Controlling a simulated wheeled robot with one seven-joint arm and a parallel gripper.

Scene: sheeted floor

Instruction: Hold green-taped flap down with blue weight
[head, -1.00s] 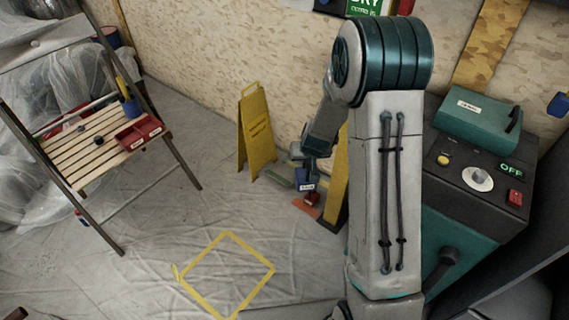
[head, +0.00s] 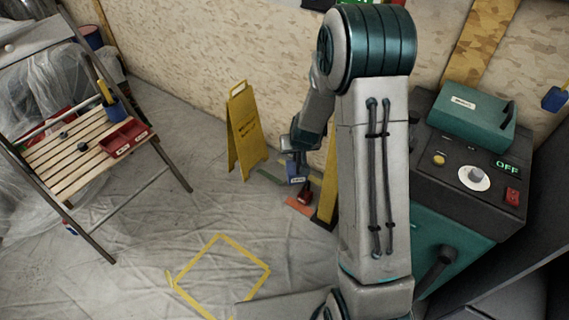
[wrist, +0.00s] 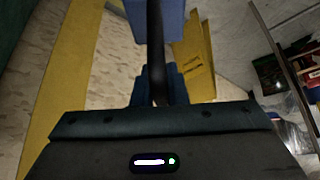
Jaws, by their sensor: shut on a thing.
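My gripper (head: 294,160) hangs low beside the yellow post near the wall, in the head view. It is shut on the blue weight (head: 297,181), which has a white label. In the wrist view the weight (wrist: 158,20) shows at the top, beyond a dark upright bar between the fingers. A green strip (head: 268,176), which looks like the green-taped flap, lies on the floor sheet left of the weight. A red weight-like object (head: 304,196) and an orange strip (head: 298,207) lie just below the weight in the picture. I cannot tell the weight's exact height.
A yellow folding sign (head: 245,132) stands left of the gripper. A slatted stand (head: 70,160) with a red tray (head: 124,138) is at the left. A teal machine (head: 470,160) is at the right. The floor around the yellow taped square (head: 220,275) is clear.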

